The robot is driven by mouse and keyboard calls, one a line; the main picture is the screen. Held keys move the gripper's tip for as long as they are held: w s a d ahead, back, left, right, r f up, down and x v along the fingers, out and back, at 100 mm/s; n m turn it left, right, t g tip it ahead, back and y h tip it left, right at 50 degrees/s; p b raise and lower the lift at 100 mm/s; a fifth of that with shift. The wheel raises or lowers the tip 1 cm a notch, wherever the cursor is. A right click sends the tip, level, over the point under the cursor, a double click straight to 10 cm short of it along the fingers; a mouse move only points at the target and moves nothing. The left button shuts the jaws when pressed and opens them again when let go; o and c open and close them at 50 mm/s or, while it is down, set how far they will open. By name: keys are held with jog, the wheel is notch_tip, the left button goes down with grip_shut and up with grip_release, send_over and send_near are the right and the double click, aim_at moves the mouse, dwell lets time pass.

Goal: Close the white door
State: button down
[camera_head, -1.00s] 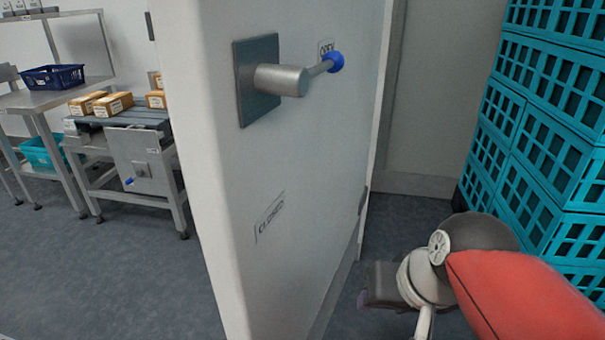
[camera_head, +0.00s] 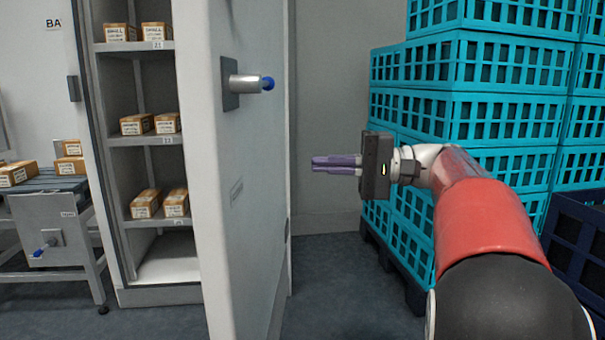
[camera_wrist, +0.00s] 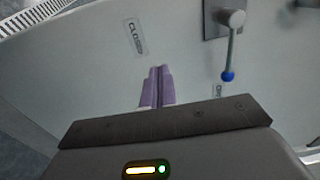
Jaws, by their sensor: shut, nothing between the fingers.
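The white door (camera_head: 245,190) stands open, its edge toward me, in the head view. Its lever handle (camera_head: 245,84) has a grey plate and a blue knob. My gripper (camera_head: 316,164) is shut and empty, to the right of the door's outer face and lower than the handle, its purple fingers pointing left at the door. In the wrist view the door face (camera_wrist: 90,60) fills most of the picture, with a CLOSED label and the handle (camera_wrist: 231,45) at the upper right. The fingers (camera_wrist: 160,70) appear apart from the door, though the exact gap is unclear.
Left of the door is an open cabinet with shelves (camera_head: 143,140) of small labelled boxes. A metal bench (camera_head: 50,215) stands further left. Stacked teal crates (camera_head: 480,90) are close behind my arm on the right, and a dark blue crate (camera_head: 580,225) is at the right edge.

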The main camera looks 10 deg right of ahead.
aim_at(238, 163)
jog(key=x, duration=1.2)
jog(key=shift+w+a, duration=0.15)
jog(key=shift+a, duration=0.15)
